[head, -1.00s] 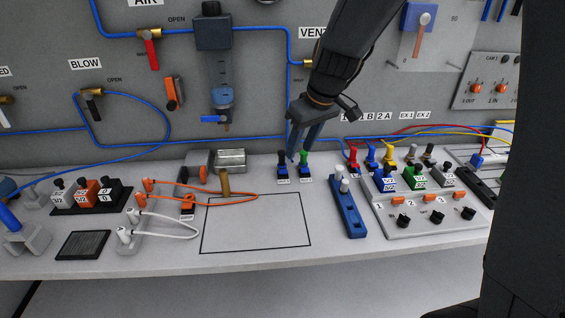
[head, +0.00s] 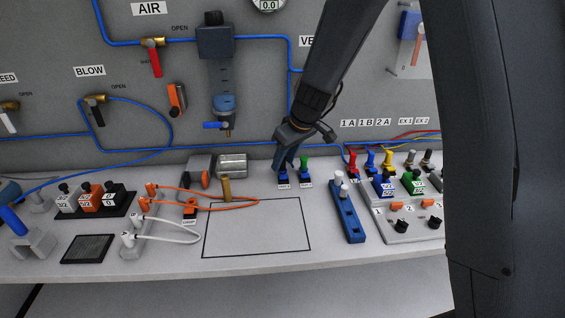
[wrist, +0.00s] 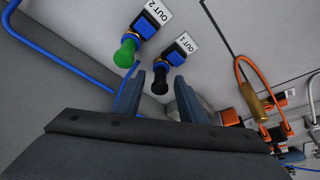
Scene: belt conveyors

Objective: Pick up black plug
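The black plug (wrist: 160,85) stands in a blue fitting (wrist: 180,50) labelled OUT 1. In the wrist view it shows between the tips of my gripper's fingers (wrist: 161,92), with a visible gap to the left finger. My gripper is open. In the head view my gripper (head: 288,160) is lowered over this spot and hides most of the plug. The green plug (wrist: 125,53) stands in the neighbouring fitting labelled OUT 2, just outside the left finger. It also shows in the head view (head: 304,163), close to the right of my gripper.
A silver box (head: 232,165) and a brown-handled tool (head: 226,188) lie to the left. A blue block with white plugs (head: 347,210) stands at right.

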